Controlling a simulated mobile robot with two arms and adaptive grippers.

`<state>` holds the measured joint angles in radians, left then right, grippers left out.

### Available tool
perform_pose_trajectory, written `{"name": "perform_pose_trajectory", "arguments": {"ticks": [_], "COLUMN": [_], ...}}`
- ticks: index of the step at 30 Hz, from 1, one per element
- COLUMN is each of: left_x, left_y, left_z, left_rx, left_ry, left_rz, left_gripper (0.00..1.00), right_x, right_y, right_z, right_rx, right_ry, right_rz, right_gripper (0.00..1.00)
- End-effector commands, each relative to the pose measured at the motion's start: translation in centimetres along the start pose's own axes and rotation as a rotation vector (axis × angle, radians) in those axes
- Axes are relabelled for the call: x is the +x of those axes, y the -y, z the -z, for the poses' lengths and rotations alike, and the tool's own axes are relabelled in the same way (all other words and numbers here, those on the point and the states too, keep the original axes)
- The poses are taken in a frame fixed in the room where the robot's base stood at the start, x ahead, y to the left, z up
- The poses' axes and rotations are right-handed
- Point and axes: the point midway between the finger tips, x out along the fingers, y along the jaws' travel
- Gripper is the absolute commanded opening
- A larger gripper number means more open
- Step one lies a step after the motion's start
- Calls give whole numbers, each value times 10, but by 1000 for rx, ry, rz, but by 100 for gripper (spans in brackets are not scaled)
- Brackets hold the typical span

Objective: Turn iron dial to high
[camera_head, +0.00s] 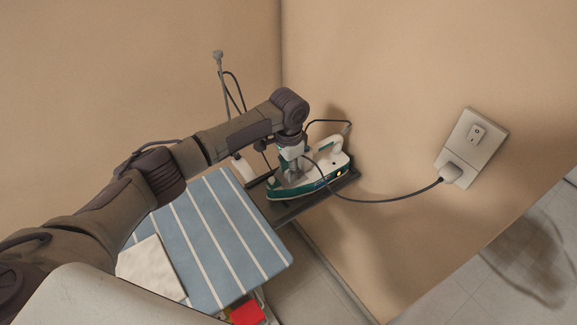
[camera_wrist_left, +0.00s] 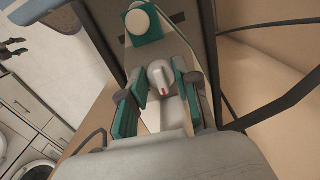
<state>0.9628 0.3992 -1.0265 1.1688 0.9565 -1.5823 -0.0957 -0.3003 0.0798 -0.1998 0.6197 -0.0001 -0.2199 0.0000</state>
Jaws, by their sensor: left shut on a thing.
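The iron (camera_head: 310,180), white and teal, sits on a dark rest at the end of the ironing board. My left gripper (camera_head: 291,176) reaches down onto it from above. In the left wrist view the iron's dial (camera_wrist_left: 160,82) is a pale grey knob with a red mark on its near side. The left fingers, with teal pads (camera_wrist_left: 162,97), stand on both sides of the dial and are shut on it. The fingers hide the dial in the head view. A dark shape at the left edge of the wrist view may be my right gripper (camera_wrist_left: 13,48); its jaws are unclear.
The blue striped ironing board (camera_head: 215,235) carries a folded white cloth (camera_head: 150,268). The iron's cord (camera_head: 385,200) runs to a plug (camera_head: 452,173) in the wall outlet (camera_head: 474,146). Walls stand close behind the iron. A red item (camera_head: 247,312) lies below the board.

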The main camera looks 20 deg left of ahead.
Motion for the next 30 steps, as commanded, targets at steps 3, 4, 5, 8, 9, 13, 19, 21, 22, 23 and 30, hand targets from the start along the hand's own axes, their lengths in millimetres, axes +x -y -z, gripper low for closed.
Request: {"name": "perform_pose_trajectory", "arguments": {"ticks": [3,4,5,8,9,13,19,21,22,23,30], "left_x": [-3,-3,-3,-2,-2,-2,-2,-2,-2,-2,-1], "left_y": [0,0,0,1,1,1,2,2,2,2,2], "left_z": [1,1,1,1,1,2,2,2,2,2,3], "left_rx": [108,136,165,259,297,421,609,671,697,722,889], "left_ry": [-2,-2,-2,-2,-2,-4,-4,-4,-4,-4,-4], "left_rz": [0,-1,-1,0,0,0,1,2,2,2,2], "left_gripper": [0,0,0,0,0,0,0,0,0,0,0], "right_x": [-9,-10,-12,-15,-16,-20,-23,-24,-24,-24,-26], "right_y": [0,0,0,-1,-1,-1,-1,-1,-1,-1,-1], "right_z": [1,1,2,2,2,2,3,3,3,3,3], "right_rx": [0,0,0,0,0,0,0,0,0,0,0], "right_ry": [-1,-1,-1,-1,-1,-1,-1,-1,-1,-1,-1], "right_rz": [0,0,0,0,0,0,0,0,0,0,0], "right_gripper": [40,40,40,40,40,40,40,40,40,40,40]}}
